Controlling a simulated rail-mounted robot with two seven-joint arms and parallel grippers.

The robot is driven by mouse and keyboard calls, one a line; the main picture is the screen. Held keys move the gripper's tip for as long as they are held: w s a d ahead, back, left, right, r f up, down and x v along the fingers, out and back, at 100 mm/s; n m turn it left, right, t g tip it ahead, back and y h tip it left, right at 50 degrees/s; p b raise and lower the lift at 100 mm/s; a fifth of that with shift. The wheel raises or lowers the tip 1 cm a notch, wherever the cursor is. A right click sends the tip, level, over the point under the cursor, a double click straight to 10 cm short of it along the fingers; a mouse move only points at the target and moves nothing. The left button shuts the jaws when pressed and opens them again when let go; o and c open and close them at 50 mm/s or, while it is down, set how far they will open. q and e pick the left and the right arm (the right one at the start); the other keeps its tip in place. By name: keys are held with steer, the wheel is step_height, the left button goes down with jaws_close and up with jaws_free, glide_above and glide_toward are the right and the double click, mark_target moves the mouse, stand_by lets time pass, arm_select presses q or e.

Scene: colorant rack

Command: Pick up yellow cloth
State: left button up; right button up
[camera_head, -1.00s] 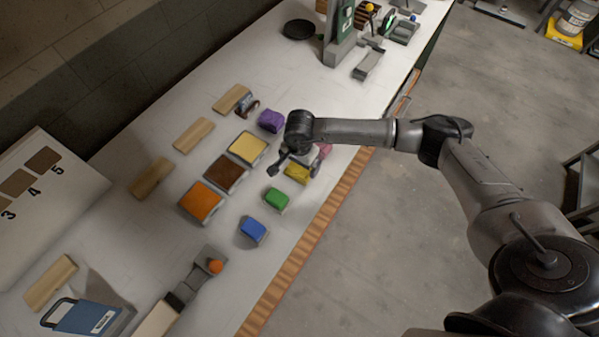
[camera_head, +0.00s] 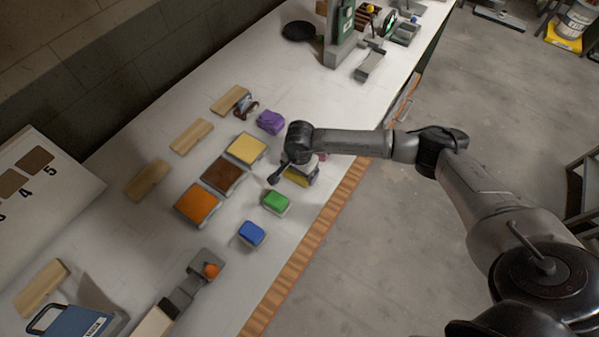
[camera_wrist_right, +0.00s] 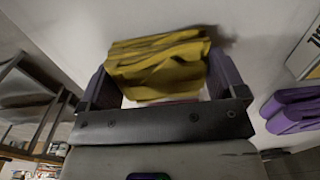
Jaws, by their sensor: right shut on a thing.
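The yellow cloth (camera_head: 297,179) is a small folded bundle near the front edge of the white table, partly hidden under my right gripper (camera_head: 294,174). In the right wrist view the yellow cloth (camera_wrist_right: 155,62) sits between the two purple-sided fingers of the right gripper (camera_wrist_right: 160,82), which is shut on it. I cannot tell whether the cloth is clear of the table. My left gripper is not in view.
Purple (camera_head: 270,122), green (camera_head: 275,201) and blue (camera_head: 251,234) cloths lie close by. Yellow (camera_head: 246,148), brown (camera_head: 223,174) and orange (camera_head: 198,205) blocks stand to the left. A blue container (camera_head: 75,322) is at the bottom left.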

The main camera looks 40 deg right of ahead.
steer(key=shift+r, duration=0.4)
steer(key=r+p, duration=0.2)
steer(key=s+r+p, duration=0.1)
steer(key=r, duration=0.1)
steer(key=shift+d+r+p, duration=0.2)
steer(key=shift+r+p, duration=0.1)
steer(key=shift+p, duration=0.1)
steer(key=s+d+r+p, duration=0.3)
steer(key=s+r+p, duration=0.2)
steer(key=s, duration=0.5)
steer(key=shift+r+p, duration=0.3)
steer(key=shift+p, duration=0.2)
steer(key=shift+s+d, duration=0.1)
